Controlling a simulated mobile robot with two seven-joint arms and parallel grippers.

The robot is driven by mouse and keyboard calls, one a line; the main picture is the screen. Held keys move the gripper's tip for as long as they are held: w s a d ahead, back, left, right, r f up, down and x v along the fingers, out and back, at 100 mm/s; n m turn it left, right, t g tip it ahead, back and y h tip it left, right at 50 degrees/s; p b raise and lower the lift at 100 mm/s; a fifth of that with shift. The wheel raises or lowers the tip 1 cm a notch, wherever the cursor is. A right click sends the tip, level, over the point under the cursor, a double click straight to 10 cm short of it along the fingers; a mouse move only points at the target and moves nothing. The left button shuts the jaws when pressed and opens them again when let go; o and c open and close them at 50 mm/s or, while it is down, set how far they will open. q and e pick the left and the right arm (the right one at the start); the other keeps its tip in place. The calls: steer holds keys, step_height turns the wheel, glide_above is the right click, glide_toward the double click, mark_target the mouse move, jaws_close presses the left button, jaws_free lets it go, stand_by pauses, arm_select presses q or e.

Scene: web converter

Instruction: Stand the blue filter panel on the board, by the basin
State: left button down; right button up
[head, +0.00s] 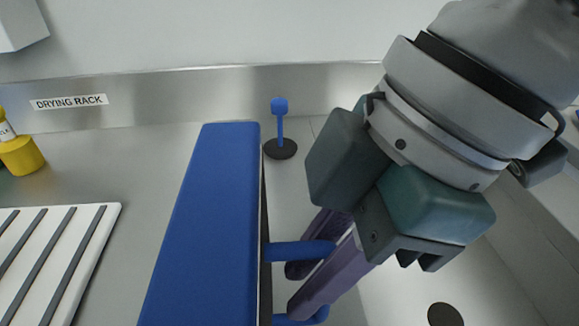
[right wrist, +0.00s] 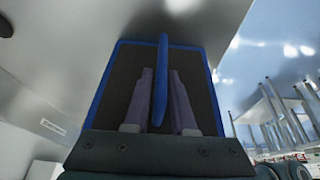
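The blue filter panel (head: 205,235) stands tall in the middle of the head view, a blue slab seen mostly along its side. Its dark, blue-edged face (right wrist: 122,85) fills the middle of the right wrist view, with a blue handle (right wrist: 161,75) standing out from it. My right gripper (head: 312,275) reaches in from the right, its purple fingers closed on either side of that handle. A white board (head: 92,250) with grey slats lies at left, apart from the panel. The basin (head: 400,290) is at lower right. The panel's lower end is cut off. My left gripper is out of view.
A small blue post on a black round base (head: 280,149) stands behind the panel. A yellow bottle (head: 20,155) is at far left. A wall strip with a DRYING RACK label (head: 69,103) runs along the back. Counter between board and panel is clear.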

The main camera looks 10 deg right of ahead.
steer(key=shift+o, duration=1.4)
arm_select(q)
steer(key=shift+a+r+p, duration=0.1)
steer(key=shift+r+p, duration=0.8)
arm_select(e)
steer(key=v, duration=1.2)
steer(key=shift+r, duration=0.1)
